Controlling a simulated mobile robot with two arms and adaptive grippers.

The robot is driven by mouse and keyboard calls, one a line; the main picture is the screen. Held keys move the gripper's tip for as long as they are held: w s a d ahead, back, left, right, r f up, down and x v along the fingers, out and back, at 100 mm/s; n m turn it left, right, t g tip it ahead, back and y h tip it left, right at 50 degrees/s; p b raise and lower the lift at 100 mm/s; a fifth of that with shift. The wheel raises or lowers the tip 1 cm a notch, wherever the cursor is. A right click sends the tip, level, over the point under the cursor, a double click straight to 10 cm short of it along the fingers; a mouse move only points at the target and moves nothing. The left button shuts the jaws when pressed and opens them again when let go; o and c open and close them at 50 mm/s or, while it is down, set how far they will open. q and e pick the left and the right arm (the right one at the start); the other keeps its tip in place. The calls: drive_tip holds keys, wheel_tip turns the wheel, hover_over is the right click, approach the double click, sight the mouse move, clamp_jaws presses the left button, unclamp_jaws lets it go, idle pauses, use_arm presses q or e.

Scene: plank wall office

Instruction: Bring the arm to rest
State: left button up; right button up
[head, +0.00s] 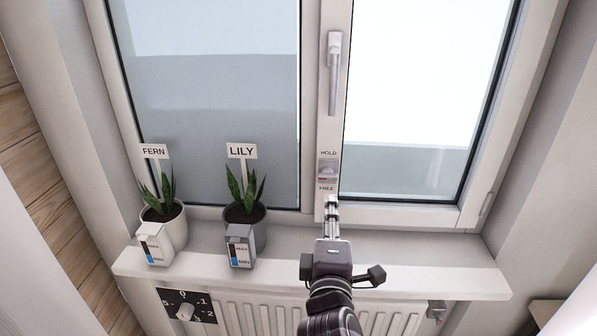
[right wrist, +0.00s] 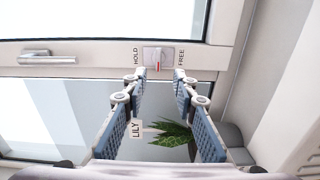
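My right arm comes up from the bottom of the head view. Its gripper (head: 332,205) is in front of the window frame, just below a small slider (head: 327,168) between the labels HOLD and FREE. In the right wrist view the two blue-padded fingers (right wrist: 161,78) stand apart with nothing held between them. The slider (right wrist: 160,56) shows just beyond the fingertips, with a small red mark on it. I cannot tell whether the fingertips touch the frame. My left gripper is not in view.
A fern pot (head: 174,226) and a lily pot (head: 258,228) stand on the left of the windowsill (head: 420,262). Small meter boxes are at their fronts. A window handle (head: 333,75) hangs above the slider. A radiator (head: 262,318) is below. The sill's right part is clear.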

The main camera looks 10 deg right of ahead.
drive_tip(key=s+d+f+m+g+y, duration=0.1)
drive_tip(key=s+d+f+m+g, duration=0.1)
drive_tip(key=s+f, duration=0.3)
drive_tip(key=s+d+f+m+g, duration=0.1)
drive_tip(key=s+f+m+g, duration=0.15)
drive_tip(key=f, duration=0.55)
drive_tip(key=s+d+f+m+g+y, duration=0.1)
drive_tip(key=s+d+f+m+g, duration=0.15)
drive_tip(key=f, duration=0.35)
drive_tip(key=s+a+f+m+g+y, duration=0.1)
drive_tip(key=s+f+m+g+y, duration=0.15)
drive_tip(key=s+f, duration=0.45)
drive_tip(key=s+a+f+m+g+y, duration=0.1)
drive_tip(key=s+f+m+g, duration=0.25)
drive_tip(key=s, duration=0.85)
wheel_tip(320, 180, down, 26)
drive_tip(key=s+r+g, duration=0.1)
drive_tip(key=s+g, duration=0.1)
drive_tip(key=s+d+f+g, duration=0.1)
drive_tip(key=s+d+f, duration=0.2)
drive_tip(key=s+f, duration=1.4)
drive_tip(key=shift+s+f+n, duration=0.25)
drive_tip(key=shift+f+n, duration=0.05)
drive_tip(key=shift+n, duration=0.1)
